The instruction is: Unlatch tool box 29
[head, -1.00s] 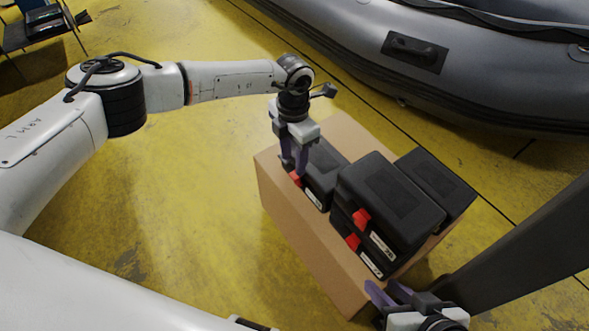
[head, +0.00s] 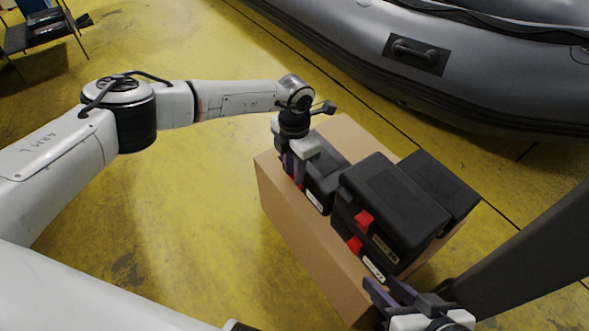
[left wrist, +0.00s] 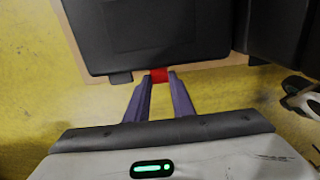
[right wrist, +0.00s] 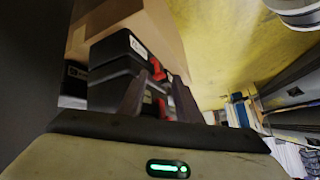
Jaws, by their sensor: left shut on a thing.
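Several black tool boxes with red latches sit on a cardboard box. The left tool box (head: 324,180) has a white label too small to read, so I cannot tell which box is 29. My left gripper (head: 296,178) is at this box's front, its fingers shut on the red latch (left wrist: 159,75), which shows between the fingertips in the left wrist view. My right gripper (head: 384,290) is open and empty, in front of the stacked tool boxes (head: 395,200); in the right wrist view their red latches (right wrist: 157,70) show behind its fingers.
The cardboard box (head: 297,232) stands on a yellow floor (head: 190,220). Another black tool box (head: 440,180) is behind the stack. A grey inflatable boat (head: 470,75) lies behind. A dark beam crosses the lower right. The floor left of the box is clear.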

